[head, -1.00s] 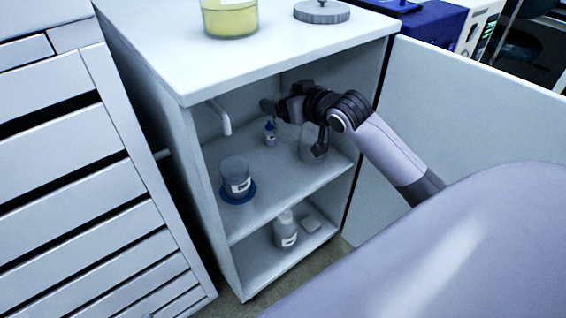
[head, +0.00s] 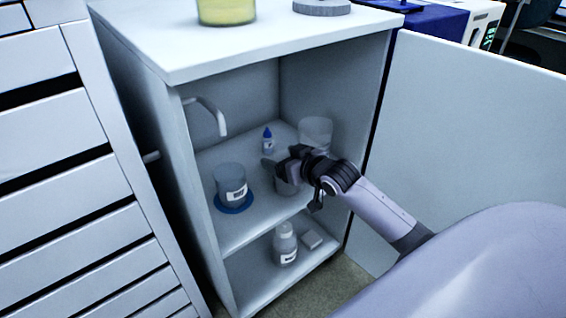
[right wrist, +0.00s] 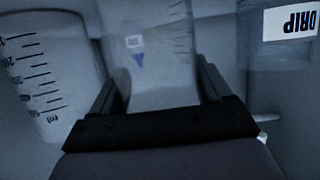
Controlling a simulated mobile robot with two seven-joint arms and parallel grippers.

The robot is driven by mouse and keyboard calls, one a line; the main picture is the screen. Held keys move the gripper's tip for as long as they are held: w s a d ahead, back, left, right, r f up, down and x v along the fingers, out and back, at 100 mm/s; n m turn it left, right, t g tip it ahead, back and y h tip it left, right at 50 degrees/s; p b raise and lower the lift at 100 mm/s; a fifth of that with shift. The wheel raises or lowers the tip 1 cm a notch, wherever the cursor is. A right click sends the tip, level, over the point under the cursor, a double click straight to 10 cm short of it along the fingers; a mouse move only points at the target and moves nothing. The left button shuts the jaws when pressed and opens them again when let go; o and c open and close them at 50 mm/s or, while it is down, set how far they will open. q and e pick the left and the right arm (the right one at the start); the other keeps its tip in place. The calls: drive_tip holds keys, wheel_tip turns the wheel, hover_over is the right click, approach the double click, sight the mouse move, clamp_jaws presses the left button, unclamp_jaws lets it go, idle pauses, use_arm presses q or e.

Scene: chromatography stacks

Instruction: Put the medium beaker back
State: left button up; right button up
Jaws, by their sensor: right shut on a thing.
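My right gripper (head: 282,166) is inside the open cabinet, over the front right of the upper shelf. It is shut on a clear beaker, taken as the medium beaker (head: 287,186). In the right wrist view this beaker (right wrist: 155,60) stands between the fingers (right wrist: 158,95). In the head view the hand hides part of it, and I cannot tell whether its base touches the shelf. A larger clear graduated beaker (head: 316,131) stands behind it at the back right. It also shows at the left of the wrist view (right wrist: 35,75). My left gripper is not in view.
A blue-capped dropper bottle (head: 267,145) is behind. The open door (head: 465,130) bounds the right.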

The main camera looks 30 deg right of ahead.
drive_tip(key=o, duration=1.2)
drive_tip(key=shift+c, duration=0.2)
drive_tip(key=shift+s+r, duration=0.2)
use_arm(q)
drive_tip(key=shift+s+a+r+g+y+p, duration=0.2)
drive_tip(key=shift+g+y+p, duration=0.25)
drive_tip(key=shift+p, duration=1.95)
use_arm(e)
drive_tip(key=v, duration=1.1)
drive_tip(key=shift+s, duration=0.3)
